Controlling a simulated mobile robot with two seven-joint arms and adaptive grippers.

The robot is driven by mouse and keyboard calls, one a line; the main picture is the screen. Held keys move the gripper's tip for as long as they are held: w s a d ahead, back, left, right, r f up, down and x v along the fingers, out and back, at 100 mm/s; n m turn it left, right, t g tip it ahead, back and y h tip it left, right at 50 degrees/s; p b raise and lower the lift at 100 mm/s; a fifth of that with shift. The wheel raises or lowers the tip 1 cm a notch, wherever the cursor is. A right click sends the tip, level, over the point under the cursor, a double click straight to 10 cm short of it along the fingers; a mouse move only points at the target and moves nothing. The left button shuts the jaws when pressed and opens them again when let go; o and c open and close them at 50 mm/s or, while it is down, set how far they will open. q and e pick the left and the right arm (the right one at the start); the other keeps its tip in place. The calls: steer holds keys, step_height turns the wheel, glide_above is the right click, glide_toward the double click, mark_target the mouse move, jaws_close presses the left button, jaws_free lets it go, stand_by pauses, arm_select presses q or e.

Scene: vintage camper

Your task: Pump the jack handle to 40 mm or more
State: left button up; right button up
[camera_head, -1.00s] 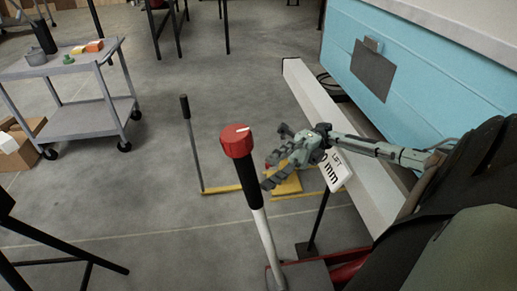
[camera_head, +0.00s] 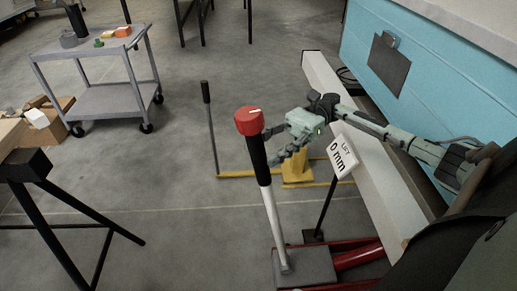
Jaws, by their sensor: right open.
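The jack handle (camera_head: 271,208) stands up from the red floor jack (camera_head: 355,255), leaning slightly left, with a black grip and a red cap (camera_head: 249,121). A white sign (camera_head: 342,157) on a black post reads "LIFT 0 mm". My right gripper (camera_head: 279,143) is open and empty. Its fingers point left toward the black grip, just right of it and below the red cap. I cannot tell whether a fingertip touches the grip. My left gripper is not in view.
The blue camper side (camera_head: 420,95) and a long pale beam (camera_head: 350,130) lie to the right. A yellow stand (camera_head: 297,172) and a thin black-gripped lever (camera_head: 209,125) stand behind. A grey cart (camera_head: 100,98) is at the back left; a black-legged trestle (camera_head: 70,210) is front left.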

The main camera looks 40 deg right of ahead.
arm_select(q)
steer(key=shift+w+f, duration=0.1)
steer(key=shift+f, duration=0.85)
arm_select(e)
steer(key=shift+s+a, duration=0.15)
steer(key=shift+a, duration=1.15)
jaws_close()
